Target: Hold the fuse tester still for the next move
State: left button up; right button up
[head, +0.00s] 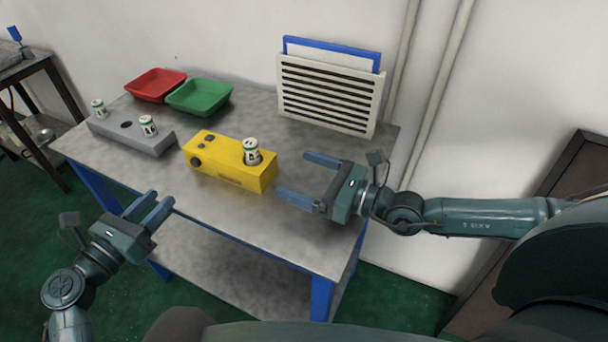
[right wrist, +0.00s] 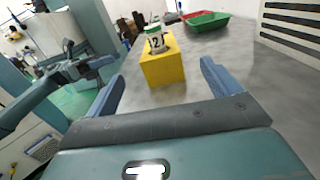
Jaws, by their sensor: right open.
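The fuse tester is a yellow box (head: 222,168) in the middle of the table, with dark round parts on its left top. A white and green fuse (head: 251,152) stands upright in its right end. In the right wrist view the yellow box (right wrist: 163,68) lies ahead, between the fingers, with the fuse (right wrist: 155,38) on top. My right gripper (head: 302,175) is open and empty, just right of the box and apart from it. My left gripper (head: 155,209) is open and empty at the table's front left edge, away from the box.
A grey block (head: 130,135) with two fuses and an empty dark hole stands at the left. Red (head: 155,84) and green (head: 200,96) trays lie behind it. A slatted grey rack (head: 328,95) stands at the back right. The table front (head: 230,218) is clear.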

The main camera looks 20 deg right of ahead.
aim_at(230, 160)
jog(key=shift+w+a+f+n, duration=0.15)
jog(key=shift+w+a+n, duration=0.1)
jog(key=shift+w+n, duration=0.05)
jog(key=x, duration=1.2)
jog(key=shift+w+a+f, duration=0.1)
jog(key=shift+a+f, duration=0.05)
jog(key=shift+a, duration=0.15)
jog(key=shift+c, duration=0.2)
jog(key=c, duration=1.2)
jog(key=shift+o, duration=0.2)
pick_arm(q)
jog(key=shift+c, duration=0.2)
grip_shut()
dwell(0.9)
